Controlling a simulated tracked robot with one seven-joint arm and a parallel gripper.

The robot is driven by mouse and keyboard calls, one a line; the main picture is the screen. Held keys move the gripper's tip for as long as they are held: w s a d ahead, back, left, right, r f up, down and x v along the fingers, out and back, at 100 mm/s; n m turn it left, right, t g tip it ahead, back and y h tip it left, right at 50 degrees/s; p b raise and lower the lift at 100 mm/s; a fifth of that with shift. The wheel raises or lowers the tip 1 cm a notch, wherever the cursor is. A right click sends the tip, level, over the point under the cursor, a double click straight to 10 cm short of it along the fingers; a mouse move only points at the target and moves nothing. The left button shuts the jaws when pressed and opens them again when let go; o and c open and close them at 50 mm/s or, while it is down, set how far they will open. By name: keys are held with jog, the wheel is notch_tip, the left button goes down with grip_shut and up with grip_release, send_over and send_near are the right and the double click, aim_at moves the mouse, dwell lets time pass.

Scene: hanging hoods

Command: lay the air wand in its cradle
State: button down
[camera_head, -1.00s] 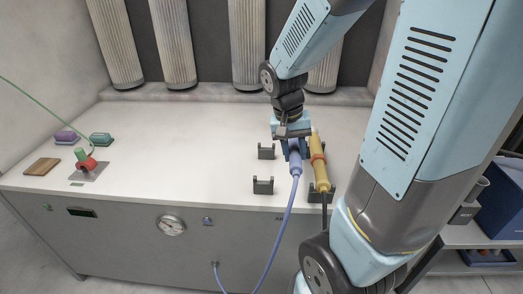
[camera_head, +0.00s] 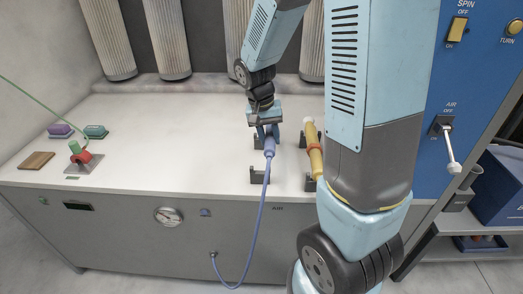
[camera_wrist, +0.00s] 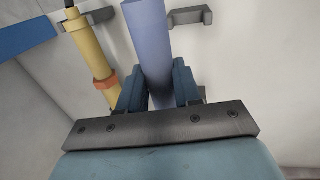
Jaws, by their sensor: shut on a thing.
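My gripper (camera_head: 268,131) is shut on the blue air wand (camera_head: 269,147), whose blue hose trails down the bench front. The wand also shows between the fingers in the wrist view (camera_wrist: 150,45). Its cradle is a pair of dark brackets on the white bench; the front bracket (camera_head: 256,179) stands above the AIR label. The hose crosses in front of this bracket's right side. The rear bracket is mostly hidden behind my gripper. One bracket (camera_wrist: 190,17) shows beside the wand in the wrist view, apart from it. The wand's height above the brackets is hard to tell.
A yellow wand (camera_head: 314,152) with a red band lies in brackets close on the right. Pleated filters (camera_head: 165,40) hang behind. A red-and-green fixture (camera_head: 81,155) and small blocks stand far left. The bench's left middle is clear. A blue panel with an AIR lever (camera_head: 448,145) is right.

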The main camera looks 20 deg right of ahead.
jog(key=w+f, duration=0.1)
jog(key=f, duration=0.1)
jog(key=w+f, duration=0.2)
jog(key=f, duration=0.1)
jog(key=w+a+f, duration=0.1)
jog(key=f, duration=0.2)
jog(key=shift+w+a+f, duration=0.1)
jog(key=shift+w+f, duration=0.15)
jog(key=shift+w, duration=0.1)
jog(key=c, duration=0.8)
grip_release()
jog(key=shift+f, duration=0.1)
notch_tip(320, 180, up, 14)
jog(key=w+a+f, duration=0.1)
jog(key=a, duration=0.1)
jog(key=s+r+n+t, duration=0.1)
jog(key=s+r+t, duration=0.1)
jog(key=s+r, duration=0.3)
jog(key=s+d+r+n+t+y, duration=0.1)
jog(key=s+r+n+t, duration=0.1)
jog(key=s+r, duration=0.4)
jog(key=s+d+r+n+t+y, duration=0.1)
jog(key=s+r, duration=0.4)
jog(key=s, duration=0.6)
jog(key=shift+s+r+t, duration=0.1)
jog(key=shift+r+t, duration=0.1)
jog(key=shift+t, duration=0.5)
